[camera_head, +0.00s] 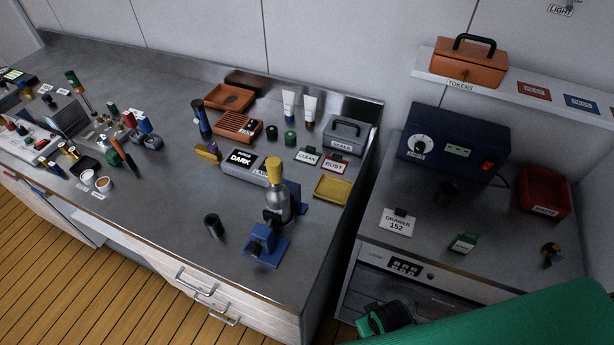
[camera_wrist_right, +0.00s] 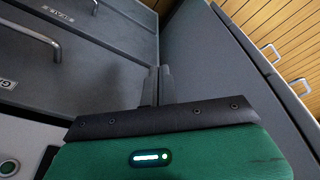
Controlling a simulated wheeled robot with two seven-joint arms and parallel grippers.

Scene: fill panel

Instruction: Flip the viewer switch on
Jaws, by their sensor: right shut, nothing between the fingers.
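A dark blue box (camera_head: 455,143) with a dial and a red rocker switch (camera_head: 487,166) stands on the right-hand cabinet. I cannot tell for sure which of these is the viewer, nor the switch's position. My right gripper (camera_wrist_right: 157,87) is shut and empty, beside grey cabinet fronts in the right wrist view. My green right arm shows at the lower right of the head view.
A red bin (camera_head: 544,190), a DRAWER 152 card (camera_head: 398,222) and small parts sit on the right cabinet. A shelf above carries an orange box (camera_head: 468,62). A gap separates bench and cabinet. Drawer handles (camera_wrist_right: 42,42) stick out near my right gripper.

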